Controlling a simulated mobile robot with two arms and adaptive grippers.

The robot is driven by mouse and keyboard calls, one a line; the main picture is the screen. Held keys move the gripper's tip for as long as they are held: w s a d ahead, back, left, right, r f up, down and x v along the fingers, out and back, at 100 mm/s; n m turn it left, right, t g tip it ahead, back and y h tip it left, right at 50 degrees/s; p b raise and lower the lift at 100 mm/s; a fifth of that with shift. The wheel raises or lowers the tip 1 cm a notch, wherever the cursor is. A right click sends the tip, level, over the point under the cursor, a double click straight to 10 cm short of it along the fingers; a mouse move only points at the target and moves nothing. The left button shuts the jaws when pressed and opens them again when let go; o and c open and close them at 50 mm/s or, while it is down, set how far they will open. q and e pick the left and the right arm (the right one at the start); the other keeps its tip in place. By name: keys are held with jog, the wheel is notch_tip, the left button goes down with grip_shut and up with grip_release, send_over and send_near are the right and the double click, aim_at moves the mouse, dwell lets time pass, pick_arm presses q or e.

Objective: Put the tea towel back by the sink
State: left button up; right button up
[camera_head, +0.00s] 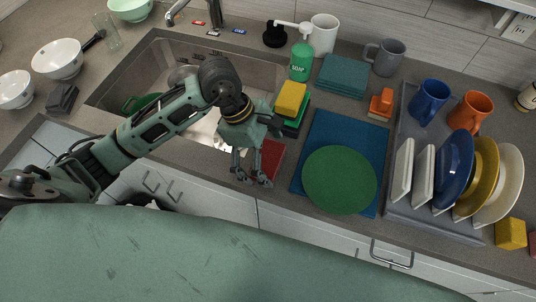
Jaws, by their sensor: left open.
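No item is clearly marked as the tea towel. A folded teal cloth (343,77) lies on the counter behind the blue mat, right of the green soap bottle (301,62). A flat red item (272,158), perhaps a cloth, lies at the counter's front edge, partly hidden by my left gripper. The sink (258,76) is at the left centre, partly covered by my left arm. My left gripper (252,181) is open and points down at the counter's front edge, beside the red item. I see nothing between its fingers. My right gripper is out of view.
A green round plate (340,180) lies on a blue mat (325,135). Yellow and green sponges (291,99) are stacked by the sink. A grey tray (401,217) at right holds mugs and upright plates. Bowls (57,60) stand at left.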

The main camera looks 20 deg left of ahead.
pick_arm(q)
jog(key=shift+r, duration=0.1)
jog(key=shift+r, duration=0.15)
jog(key=b+v, duration=0.2)
jog(key=v, duration=1)
